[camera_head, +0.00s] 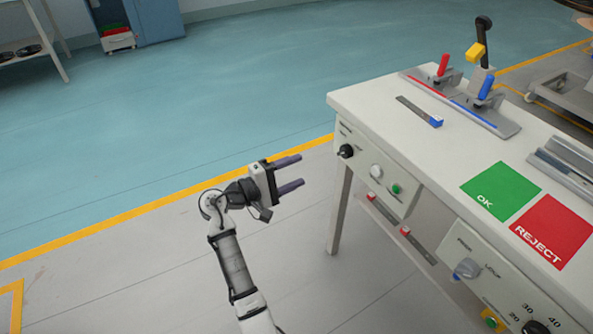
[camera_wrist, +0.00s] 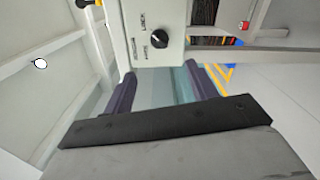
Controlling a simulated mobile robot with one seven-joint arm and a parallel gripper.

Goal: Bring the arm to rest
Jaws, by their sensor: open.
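My gripper (camera_head: 295,173) is open and empty in the head view. It is held in the air over the grey floor, left of the white workbench (camera_head: 370,103) and apart from it. Its two dark fingers point right, toward the bench's end. In the wrist view my gripper (camera_wrist: 161,82) shows its two purple-grey fingers spread apart with nothing between them. A control panel with a black knob (camera_wrist: 159,39) is beyond the fingers there.
The bench carries a green OK mat (camera_head: 500,191), a red REJECT mat (camera_head: 552,231), a blue-ended metal strip (camera_head: 418,111) and a fixture with red and blue levers (camera_head: 462,98). A blue cabinet (camera_head: 152,20) stands far back. The floor left of my arm is clear.

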